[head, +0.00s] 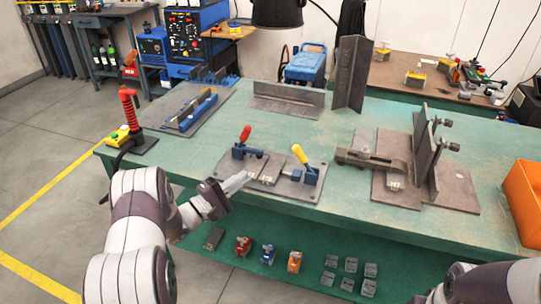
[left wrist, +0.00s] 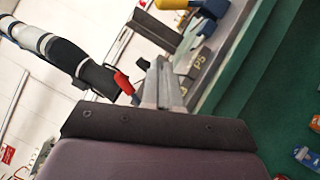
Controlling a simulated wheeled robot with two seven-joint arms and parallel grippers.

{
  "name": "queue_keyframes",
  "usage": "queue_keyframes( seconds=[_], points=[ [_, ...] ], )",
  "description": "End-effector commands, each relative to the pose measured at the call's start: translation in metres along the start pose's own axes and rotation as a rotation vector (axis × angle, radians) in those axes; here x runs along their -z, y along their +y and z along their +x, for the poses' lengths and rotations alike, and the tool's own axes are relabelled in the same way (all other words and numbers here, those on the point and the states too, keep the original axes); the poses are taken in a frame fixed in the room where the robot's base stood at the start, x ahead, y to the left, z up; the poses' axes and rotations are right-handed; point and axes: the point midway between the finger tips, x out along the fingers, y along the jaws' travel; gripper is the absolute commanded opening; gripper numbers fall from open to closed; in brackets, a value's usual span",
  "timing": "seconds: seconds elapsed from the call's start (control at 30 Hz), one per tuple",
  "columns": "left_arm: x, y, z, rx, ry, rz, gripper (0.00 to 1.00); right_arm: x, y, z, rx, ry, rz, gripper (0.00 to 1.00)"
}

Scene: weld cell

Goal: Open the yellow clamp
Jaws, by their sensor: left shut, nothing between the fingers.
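The yellow clamp has a yellow handle (head: 299,153) that stands up and leans left over a blue body (head: 311,176), at the right end of a grey plate on the green bench. The yellow handle (left wrist: 172,4) is cut by the top edge of the left wrist view. My left gripper (head: 250,176) is shut and empty over the plate's left part, left of the yellow clamp and apart from its handle. Its fingers also show in the left wrist view (left wrist: 161,68). My right arm enters at the lower right; its gripper is not clearly visible.
A red-handled clamp (head: 245,134) stands on the same plate, close behind my left gripper. A steel fixture with upright plates (head: 424,150) is to the right. An orange bin (head: 524,200) sits at the right edge. Small coloured parts lie on the lower shelf (head: 215,222).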

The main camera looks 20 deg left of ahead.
Motion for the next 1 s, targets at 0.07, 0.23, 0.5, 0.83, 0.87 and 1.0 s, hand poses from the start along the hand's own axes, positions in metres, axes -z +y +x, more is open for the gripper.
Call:
queue_keyframes(
  seconds=[0.07, 0.23, 0.5, 0.83, 0.87, 1.0],
  points=[
    [-0.002, 0.000, 0.004, -0.008, -0.015, -0.018, 0.00, 0.000, 0.000, 0.000, 0.000, 0.000, 0.000, 0.43],
    [-0.003, 0.001, 0.034, -0.008, -0.018, -0.016, 0.00, 0.000, 0.000, 0.002, 0.000, 0.000, 0.000, 0.43],
    [-0.003, 0.002, 0.093, -0.008, -0.015, -0.014, 0.00, -0.001, 0.000, 0.008, 0.000, 0.000, 0.000, 0.43],
    [-0.030, 0.004, 0.125, -0.007, -0.013, -0.015, 0.00, -0.001, 0.000, 0.008, 0.000, 0.000, 0.000, 0.43],
    [-0.030, 0.004, 0.126, -0.008, -0.012, -0.015, 0.00, -0.001, 0.000, 0.008, 0.000, 0.000, 0.000, 0.43],
    [-0.032, 0.004, 0.127, -0.008, -0.012, -0.015, 0.00, -0.001, 0.000, 0.008, 0.000, 0.000, 0.000, 0.43]
  ],
)
